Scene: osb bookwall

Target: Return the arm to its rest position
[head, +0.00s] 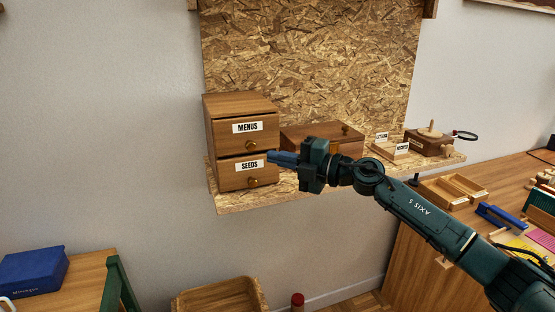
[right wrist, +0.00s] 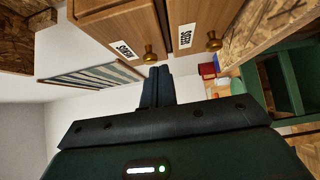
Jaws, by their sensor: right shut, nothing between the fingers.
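My right arm (head: 425,212) reaches in from the right in the head view. My right gripper (head: 272,157) is shut and empty, its blue fingers just in front of the small two-drawer wooden cabinet. It also shows in the right wrist view (right wrist: 158,72), fingers together below the drawer fronts. I cannot tell whether the fingertips touch the cabinet. My left gripper is not in view.
The OSB shelf (head: 235,202) also holds a wooden box (head: 310,133), a card holder (head: 390,150) and a round-topped item. A desk (head: 400,270) with trays stands at right. A blue box (head: 32,271) sits on a table at lower left. The floor between has a wooden bin (head: 215,298).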

